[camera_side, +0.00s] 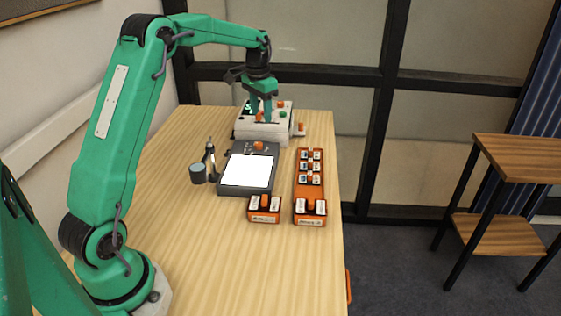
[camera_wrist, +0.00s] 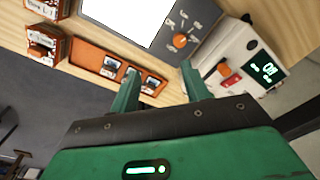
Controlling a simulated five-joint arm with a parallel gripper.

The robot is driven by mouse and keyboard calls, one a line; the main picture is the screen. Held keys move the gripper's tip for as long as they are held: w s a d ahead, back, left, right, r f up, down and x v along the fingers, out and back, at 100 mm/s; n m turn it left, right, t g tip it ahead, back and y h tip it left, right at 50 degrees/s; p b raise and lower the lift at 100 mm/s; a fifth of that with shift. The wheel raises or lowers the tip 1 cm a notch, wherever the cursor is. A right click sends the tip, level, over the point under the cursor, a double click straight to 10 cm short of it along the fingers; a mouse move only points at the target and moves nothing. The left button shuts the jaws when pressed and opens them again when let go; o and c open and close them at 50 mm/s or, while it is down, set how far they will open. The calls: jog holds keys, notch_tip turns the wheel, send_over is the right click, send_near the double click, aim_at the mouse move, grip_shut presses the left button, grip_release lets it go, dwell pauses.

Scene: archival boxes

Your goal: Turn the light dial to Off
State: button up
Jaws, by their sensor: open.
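The light dial is an orange knob (camera_wrist: 180,41) on the dark grey frame of a light pad, with small white marks around it that are too small to read surely. It also shows in the side view (camera_side: 258,146) at the pad's far edge. The light pad's panel (camera_side: 247,171) glows bright white. My gripper (camera_side: 261,112) is open and empty, pointing down over the white device behind the pad, beyond the dial. In the wrist view my gripper's fingers (camera_wrist: 160,75) are spread apart, and neither touches the dial.
A white device (camera_side: 262,128) with an orange switch (camera_wrist: 231,80) and a lit green display (camera_wrist: 266,66) stands behind the pad. A separate orange box (camera_side: 264,208) stands in front. A dark cup (camera_side: 198,173) is left of the pad.

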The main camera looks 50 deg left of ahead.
send_over(258, 143)
jog(key=shift+g, duration=0.4)
notch_tip(258, 143, down, 6)
jog(key=shift+d+r, duration=0.1)
jog(key=shift+r, duration=0.15)
jog(key=shift+f, duration=3.9)
jog(key=c, duration=1)
